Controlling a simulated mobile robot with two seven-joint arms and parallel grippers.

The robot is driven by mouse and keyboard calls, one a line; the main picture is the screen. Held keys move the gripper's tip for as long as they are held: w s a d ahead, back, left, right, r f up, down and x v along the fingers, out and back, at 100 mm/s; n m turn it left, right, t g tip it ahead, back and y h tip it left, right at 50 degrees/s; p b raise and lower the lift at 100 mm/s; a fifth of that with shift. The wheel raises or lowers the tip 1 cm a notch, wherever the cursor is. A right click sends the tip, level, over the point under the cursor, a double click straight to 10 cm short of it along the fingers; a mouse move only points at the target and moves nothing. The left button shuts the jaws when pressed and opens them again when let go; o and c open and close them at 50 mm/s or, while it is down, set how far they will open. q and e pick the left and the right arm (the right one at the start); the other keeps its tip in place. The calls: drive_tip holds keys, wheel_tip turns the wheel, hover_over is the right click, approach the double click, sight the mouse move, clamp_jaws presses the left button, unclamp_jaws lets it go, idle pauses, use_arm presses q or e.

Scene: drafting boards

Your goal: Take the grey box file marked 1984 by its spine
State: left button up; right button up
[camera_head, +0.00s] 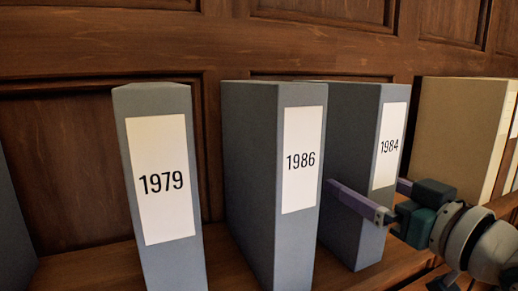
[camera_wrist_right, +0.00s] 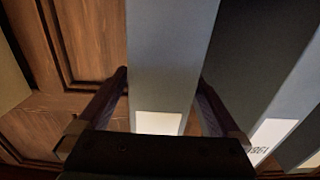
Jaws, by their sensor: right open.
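The grey box file marked 1984 (camera_head: 371,228) stands upright on the wooden shelf, with a white label on its spine. In the right wrist view, the grey file (camera_wrist_right: 172,60) lies between the two fingers, its label partly hidden by the gripper body. My right gripper (camera_head: 366,188) comes in from the right and is open around the spine, one finger on each side. In the right wrist view the fingers (camera_wrist_right: 162,88) reach along both sides; I cannot tell whether they touch it. My left gripper is in neither view.
The grey file marked 1986 (camera_head: 266,240) stands close on the left, near my left-hand finger. The file marked 1979 (camera_head: 172,265) stands farther left, slightly tilted. Tan files (camera_head: 455,130) stand to the right. A panelled wooden wall (camera_head: 300,45) is behind.

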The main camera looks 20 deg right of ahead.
drive_tip(key=shift+w+a, duration=0.1)
drive_tip(key=shift+w, duration=0.9)
clamp_jaws()
drive_tip(key=shift+r, duration=0.2)
